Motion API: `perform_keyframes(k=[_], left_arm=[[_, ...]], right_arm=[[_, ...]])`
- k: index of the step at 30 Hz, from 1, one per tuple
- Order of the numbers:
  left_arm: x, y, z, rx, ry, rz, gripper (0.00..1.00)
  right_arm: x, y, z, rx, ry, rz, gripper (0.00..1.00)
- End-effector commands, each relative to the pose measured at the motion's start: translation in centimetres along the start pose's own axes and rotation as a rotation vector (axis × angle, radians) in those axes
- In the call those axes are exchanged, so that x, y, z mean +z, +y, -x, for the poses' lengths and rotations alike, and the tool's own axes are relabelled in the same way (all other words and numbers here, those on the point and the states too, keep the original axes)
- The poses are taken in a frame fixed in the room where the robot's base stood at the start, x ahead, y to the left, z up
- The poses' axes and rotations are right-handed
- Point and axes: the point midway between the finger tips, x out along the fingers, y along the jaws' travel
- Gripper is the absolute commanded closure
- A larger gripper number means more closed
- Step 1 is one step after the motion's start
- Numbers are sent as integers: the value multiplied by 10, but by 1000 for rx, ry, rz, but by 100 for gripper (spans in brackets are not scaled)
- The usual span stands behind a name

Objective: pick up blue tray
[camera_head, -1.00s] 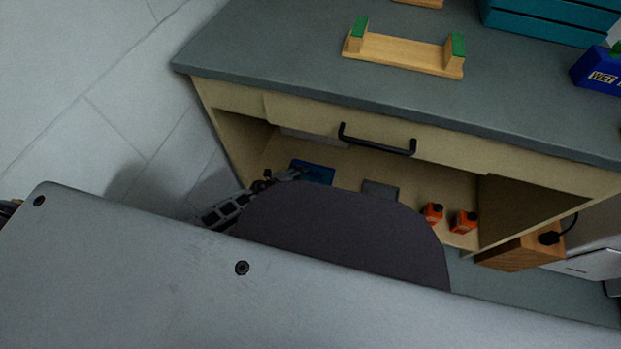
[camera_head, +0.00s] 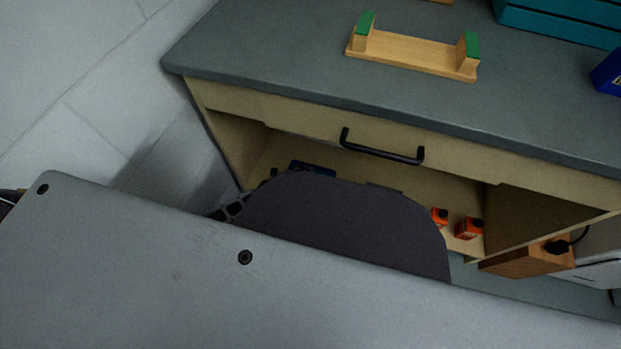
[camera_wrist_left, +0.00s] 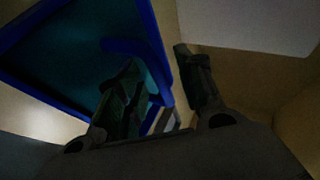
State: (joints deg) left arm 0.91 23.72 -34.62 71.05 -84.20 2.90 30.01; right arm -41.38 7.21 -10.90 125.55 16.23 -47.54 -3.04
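The blue tray (camera_head: 318,169) is inside the bench's open compartment, mostly hidden behind my dark body panel in the head view. In the left wrist view the blue tray (camera_wrist_left: 152,38) fills the upper left, its bright blue rim tilted in the picture. My left gripper (camera_wrist_left: 156,57) is open, its two fingers apart. The left finger overlaps the tray's inner side and the right finger is just outside its right rim. Contact cannot be told. In the head view only a bit of the left arm shows at the panel's left edge. My right gripper is not in view.
The grey bench top (camera_head: 290,75) and a drawer with a black handle (camera_head: 382,150) are above the compartment. Two orange bottles (camera_head: 468,229) stand right of the tray. A wooden cradle with green pads (camera_head: 415,55) sits on top. Compartment walls are close to the gripper.

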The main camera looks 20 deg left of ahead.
Motion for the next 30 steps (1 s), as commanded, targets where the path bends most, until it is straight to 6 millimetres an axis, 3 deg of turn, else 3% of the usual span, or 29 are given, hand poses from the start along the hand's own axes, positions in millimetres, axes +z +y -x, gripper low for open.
perform_keyframes(k=[20,28,30], left_arm=[[-4,5,-2,0,0,1,63],[-4,5,-2,0,0,1,98],[-4,5,-2,0,0,1,100]], right_arm=[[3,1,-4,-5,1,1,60],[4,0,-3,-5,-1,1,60],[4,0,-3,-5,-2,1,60]])
